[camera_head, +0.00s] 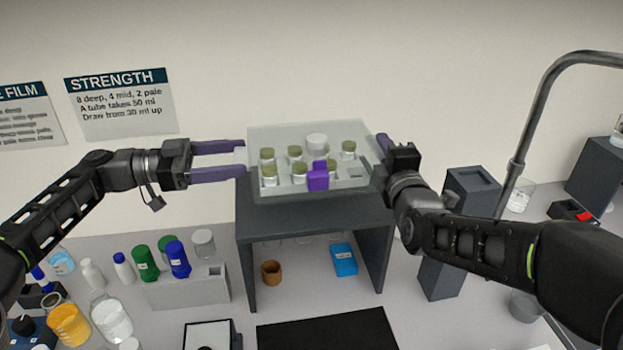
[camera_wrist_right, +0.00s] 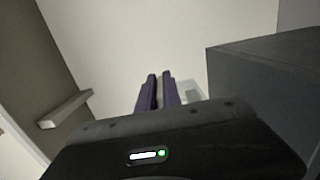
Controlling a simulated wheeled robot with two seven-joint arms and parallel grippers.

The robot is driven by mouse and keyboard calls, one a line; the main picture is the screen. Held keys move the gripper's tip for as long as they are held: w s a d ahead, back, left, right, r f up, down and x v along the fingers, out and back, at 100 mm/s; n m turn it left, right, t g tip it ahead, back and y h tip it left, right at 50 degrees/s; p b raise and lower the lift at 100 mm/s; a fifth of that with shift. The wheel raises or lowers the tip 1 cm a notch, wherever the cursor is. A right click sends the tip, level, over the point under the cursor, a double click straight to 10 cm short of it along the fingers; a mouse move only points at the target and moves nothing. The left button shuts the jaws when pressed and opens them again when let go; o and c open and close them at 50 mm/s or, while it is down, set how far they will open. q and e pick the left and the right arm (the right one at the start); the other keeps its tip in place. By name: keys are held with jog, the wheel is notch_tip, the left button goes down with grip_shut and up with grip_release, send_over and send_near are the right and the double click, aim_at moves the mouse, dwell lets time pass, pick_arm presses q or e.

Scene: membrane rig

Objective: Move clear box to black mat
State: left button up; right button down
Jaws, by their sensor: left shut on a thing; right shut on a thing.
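The clear box (camera_head: 280,132) is see-through and holds several small jars with olive lids, a white-lidded jar and a purple piece (camera_head: 318,177). It is level at the top of the dark grey stand (camera_head: 330,212); I cannot tell whether it touches the stand. My left gripper (camera_head: 242,160) is shut on the box's left side. My right gripper (camera_head: 382,150) is shut at its right side, its fingers partly hidden behind the wrist. In the right wrist view the purple fingers (camera_wrist_right: 158,92) are close together. The black mat (camera_head: 328,330) lies empty on the table in front of the stand.
Under the stand are a brown cup (camera_head: 271,272) and a blue packet (camera_head: 343,260). A grey rack (camera_head: 188,290) with bottles stands left. A dark grey block (camera_head: 450,240) and a curved metal pole (camera_head: 515,165) stand right. A black-framed white plate (camera_head: 208,335) lies left of the mat.

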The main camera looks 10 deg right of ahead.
dwell(0.8)
